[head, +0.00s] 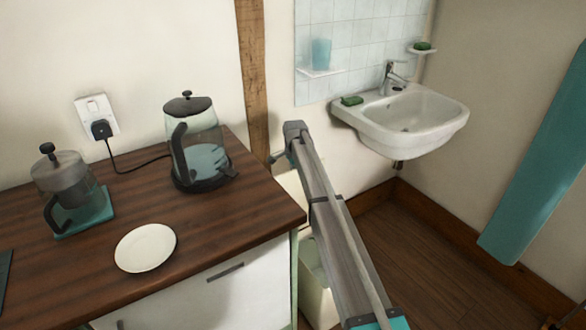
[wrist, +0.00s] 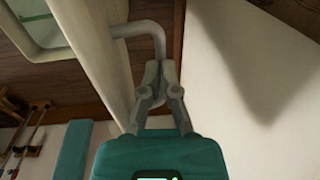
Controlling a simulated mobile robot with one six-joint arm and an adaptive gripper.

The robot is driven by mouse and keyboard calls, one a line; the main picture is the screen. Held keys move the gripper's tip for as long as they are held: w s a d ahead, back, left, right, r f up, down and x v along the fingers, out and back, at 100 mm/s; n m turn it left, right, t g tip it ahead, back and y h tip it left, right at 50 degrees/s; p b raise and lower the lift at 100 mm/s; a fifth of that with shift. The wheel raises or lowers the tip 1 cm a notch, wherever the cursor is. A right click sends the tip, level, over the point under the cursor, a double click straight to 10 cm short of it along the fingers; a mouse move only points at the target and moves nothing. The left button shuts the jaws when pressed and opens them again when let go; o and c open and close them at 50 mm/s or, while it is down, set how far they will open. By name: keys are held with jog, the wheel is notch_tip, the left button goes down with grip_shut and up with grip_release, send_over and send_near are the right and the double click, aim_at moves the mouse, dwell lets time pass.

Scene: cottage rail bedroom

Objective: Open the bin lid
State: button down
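In the head view the cream bin (head: 313,290) stands on the floor beside the counter, partly behind my arm. Its open top shows a grey-green inside. A pale panel, seemingly the bin lid (head: 288,186), stands raised behind it, mostly hidden. In the wrist view the lid (wrist: 90,45) is seen nearly edge-on, with the bin's opening rim (wrist: 62,50) at upper left. A grey bent handle (wrist: 145,28) sticks out from the lid. My gripper (wrist: 157,72) has its fingers closed together at the handle's end. In the head view the fingers cannot be made out clearly.
The wooden counter (head: 215,245) on the left holds a glass kettle (head: 203,150), a coffee press (head: 68,185) and a white plate (head: 146,247). A washbasin (head: 420,115) hangs on the wall at upper right. Bare floor (head: 420,250) lies right of the bin.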

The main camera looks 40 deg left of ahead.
jog(key=shift+s+d+f, duration=0.1)
jog(key=shift+s+f, duration=0.2)
jog(key=shift+s, duration=0.4)
jog(key=c, duration=0.7)
grip_release()
jog(key=shift+w+d+f, duration=0.1)
jog(key=shift+w+f, duration=0.2)
jog(key=shift+w, duration=0.05)
jog(key=shift+o, duration=0.4)
jog(key=shift+w+a, duration=0.15)
jog(key=shift+a, duration=0.1)
